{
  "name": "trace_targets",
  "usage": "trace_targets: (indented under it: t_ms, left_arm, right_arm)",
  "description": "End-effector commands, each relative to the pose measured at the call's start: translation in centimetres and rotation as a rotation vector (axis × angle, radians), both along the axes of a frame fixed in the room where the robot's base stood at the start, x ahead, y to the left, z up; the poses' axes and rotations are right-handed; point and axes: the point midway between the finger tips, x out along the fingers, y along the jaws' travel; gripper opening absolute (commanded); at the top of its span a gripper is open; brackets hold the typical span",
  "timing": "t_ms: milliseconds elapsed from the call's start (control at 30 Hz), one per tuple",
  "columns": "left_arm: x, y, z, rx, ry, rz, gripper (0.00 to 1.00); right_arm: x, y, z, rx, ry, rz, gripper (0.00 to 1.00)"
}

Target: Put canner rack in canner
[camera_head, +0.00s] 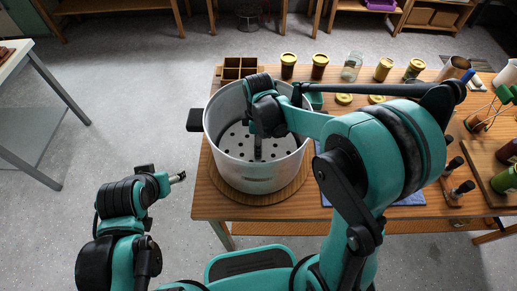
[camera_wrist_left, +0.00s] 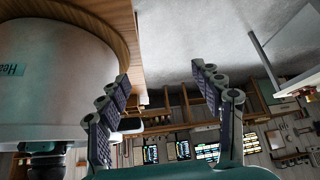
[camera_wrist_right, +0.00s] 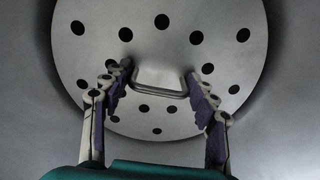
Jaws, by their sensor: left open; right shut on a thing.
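The canner (camera_head: 260,179) is a large grey metal pot on a round wooden board on the table. The canner rack (camera_head: 234,138), a round metal disc with holes, lies inside the canner's walls, low down and roughly level. I cannot tell whether it touches the bottom. My right gripper (camera_head: 258,152) reaches down into the canner and is shut on the rack's raised wire handle (camera_wrist_right: 160,82). The right wrist view shows the rack's holed disc (camera_wrist_right: 180,25) around the fingers. My left gripper (camera_head: 178,177) is open and empty, left of the table; the canner also shows in its view (camera_wrist_left: 50,85).
The wooden table (camera_head: 228,206) holds a divided wooden box (camera_head: 238,69) and several jars behind the canner. Loose lids, bottles and tools stand to the right. A black canner handle (camera_head: 195,120) sticks out left. The floor between the tables is clear.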

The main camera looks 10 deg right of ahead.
Motion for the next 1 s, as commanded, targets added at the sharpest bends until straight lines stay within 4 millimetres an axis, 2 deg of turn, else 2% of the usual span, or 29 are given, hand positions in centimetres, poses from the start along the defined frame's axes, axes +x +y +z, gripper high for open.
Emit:
trace_targets:
  t_ms: [100,200,567,600,667,1000]
  left_arm:
    - [0.0,0.0,-1.1,0.0,0.0,0.0,0.66]
    - [0.0,0.0,-1.5,0.0,0.0,0.0,0.66]
    - [0.0,0.0,-1.7,0.0,0.0,0.0,0.66]
    - [0.0,0.0,-1.6,0.0,0.0,0.0,0.66]
    - [0.0,0.0,-1.6,0.0,0.0,0.0,0.66]
    - [0.0,0.0,-1.4,0.0,0.0,0.0,0.66]
  right_arm:
    - [0.1,0.0,-2.3,0.0,0.0,0.0,0.25]
    - [0.0,0.0,-3.3,0.0,0.0,0.0,0.25]
    - [0.0,0.0,-3.6,0.0,0.0,0.0,0.25]
    - [0.0,0.0,-3.5,0.0,0.0,0.0,0.66]
    - [0.0,0.0,-3.5,0.0,0.0,0.0,0.79]
    - [0.0,0.0,-3.2,0.0,0.0,0.0,0.79]
